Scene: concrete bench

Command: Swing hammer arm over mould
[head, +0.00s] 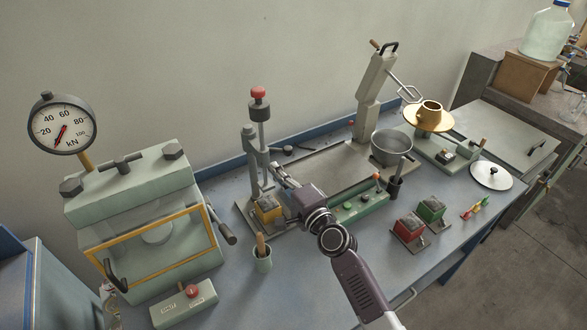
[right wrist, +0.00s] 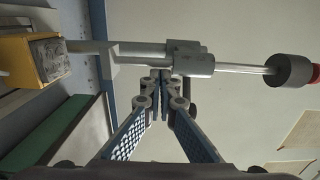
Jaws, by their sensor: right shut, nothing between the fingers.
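The hammer device has an upright rod with a dark weight (head: 259,110) and a red knob (head: 258,91), carried by a grey column (head: 250,155). The yellow mould (head: 268,210) sits low at the device's foot, filled with grey material. In the right wrist view the weight (right wrist: 288,72), the rod's grey sleeve (right wrist: 192,64) and the mould (right wrist: 16,62) lie roughly in a line. Whether the arm is exactly over the mould I cannot tell. My right gripper (head: 277,170) is shut and empty, its fingertips (right wrist: 160,76) close beside the sleeve; contact is unclear. My left gripper is not in view.
A green button console (head: 358,206) stands right of my right gripper. Red (head: 408,227) and green (head: 431,209) moulds stand farther right. A mixer with a grey bowl (head: 391,146) is behind. A press (head: 150,220) and a tool cup (head: 262,260) are left.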

